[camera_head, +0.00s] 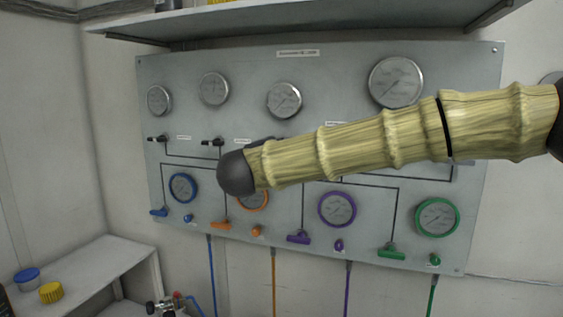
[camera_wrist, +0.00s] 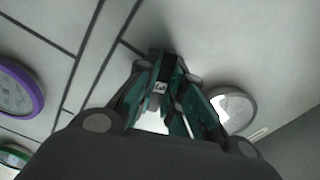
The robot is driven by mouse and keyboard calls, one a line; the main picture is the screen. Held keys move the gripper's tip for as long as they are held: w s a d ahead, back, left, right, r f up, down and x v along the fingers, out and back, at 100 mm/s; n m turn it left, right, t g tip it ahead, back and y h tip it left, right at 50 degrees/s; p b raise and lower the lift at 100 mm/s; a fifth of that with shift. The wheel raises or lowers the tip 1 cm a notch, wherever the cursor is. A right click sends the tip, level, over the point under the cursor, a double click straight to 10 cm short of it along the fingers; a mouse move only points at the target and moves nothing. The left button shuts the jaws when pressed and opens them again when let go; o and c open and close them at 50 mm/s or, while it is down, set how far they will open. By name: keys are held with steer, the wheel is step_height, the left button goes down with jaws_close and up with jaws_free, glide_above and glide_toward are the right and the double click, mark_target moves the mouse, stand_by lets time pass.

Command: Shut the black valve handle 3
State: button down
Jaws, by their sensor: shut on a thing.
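In the wrist view, my gripper (camera_wrist: 163,82) has its green-lined fingers closed on a black valve handle (camera_wrist: 165,66) with a small white label. The label's mark looks like a 3 but is small. The handle sits against the grey panel, and the fingers hide part of it. In the head view, my arm crosses in front of the panel (camera_head: 320,72) and hides my gripper and handle 3. Two other black handles show left of the arm: one at the far left (camera_head: 157,139) and one beside it (camera_head: 212,142). Both look roughly level.
Coloured lower handles line the panel: blue (camera_head: 159,212), orange (camera_head: 221,225), purple (camera_head: 298,238) and green (camera_head: 391,252). A shelf (camera_head: 290,22) juts out above. A side table (camera_head: 95,265) with blue and yellow caps stands at lower left. A purple-rimmed gauge (camera_wrist: 18,90) is left in the wrist view.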

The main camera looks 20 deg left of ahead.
steer(key=shift+f+m+b, duration=0.15)
steer(key=shift+m+b, duration=1.65)
steer(key=shift+m, duration=0.1)
steer(key=c, duration=1.5)
jaws_free()
steer(key=shift+s, duration=0.15)
steer(key=s, duration=1.1)
steer(key=shift+s+a, duration=0.2)
steer(key=shift+s, duration=0.15)
